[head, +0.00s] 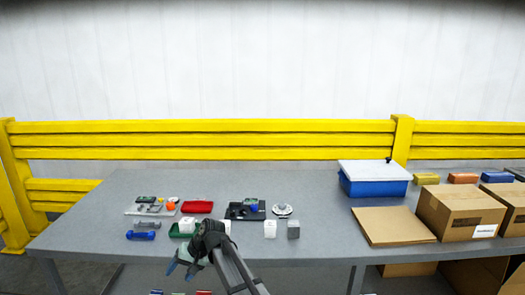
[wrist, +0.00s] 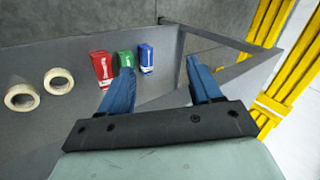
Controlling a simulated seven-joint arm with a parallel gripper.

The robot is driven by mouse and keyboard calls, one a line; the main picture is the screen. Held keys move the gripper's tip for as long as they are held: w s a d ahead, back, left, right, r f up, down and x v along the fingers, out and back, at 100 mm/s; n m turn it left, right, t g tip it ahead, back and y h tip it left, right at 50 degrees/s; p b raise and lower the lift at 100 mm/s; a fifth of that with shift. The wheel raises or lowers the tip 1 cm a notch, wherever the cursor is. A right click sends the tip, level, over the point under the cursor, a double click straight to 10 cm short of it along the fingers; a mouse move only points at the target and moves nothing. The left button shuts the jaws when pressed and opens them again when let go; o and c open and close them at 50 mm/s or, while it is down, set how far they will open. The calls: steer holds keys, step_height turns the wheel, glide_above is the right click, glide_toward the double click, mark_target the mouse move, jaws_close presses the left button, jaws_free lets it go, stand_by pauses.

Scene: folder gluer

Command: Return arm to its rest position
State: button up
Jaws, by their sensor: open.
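My gripper (head: 184,266) shows in the head view at the front edge of the grey table, with its blue fingers pointing down and left. In the wrist view my gripper (wrist: 160,85) has its two blue fingers spread apart with nothing between them. Beyond the fingers, a red box (wrist: 102,68), a green box (wrist: 124,60) and a blue box (wrist: 146,58) stand on a grey surface at a lower level. The left finger overlaps the green box in the picture, and I cannot tell how far apart they are.
Tape rolls (wrist: 22,97) lie on the lower surface. A yellow rail (head: 200,140) runs behind.

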steer(key=s+d+f+m+g+h, duration=0.1)
steer(key=s+d+f, duration=0.3)
steer(key=d+f, duration=0.5)
steer(key=s+d+f+h, duration=0.2)
steer(key=s+d+f, duration=0.2)
steer(key=d+f, duration=0.5)
steer(key=s+d+f+m+g+h, duration=0.1)
steer(key=s+d+f, duration=0.3)
steer(key=d+f, duration=0.5)
steer(key=s+d+f+g+h, duration=0.1)
steer(key=s+d+f, duration=0.4)
steer(key=s, duration=0.5)
steer(key=s+d+f+g+h, duration=0.1)
steer(key=s+d+f, duration=0.4)
steer(key=s, duration=0.5)
steer(key=s+d+f+g+h, duration=0.1)
steer(key=s+d+f, duration=0.4)
steer(key=s, duration=0.5)
steer(key=shift+s+d+f+m+g, duration=0.25)
steer(key=shift+d+f+m+g, duration=0.25)
steer(key=shift+d, duration=0.5)
steer(key=shift+r, duration=0.15)
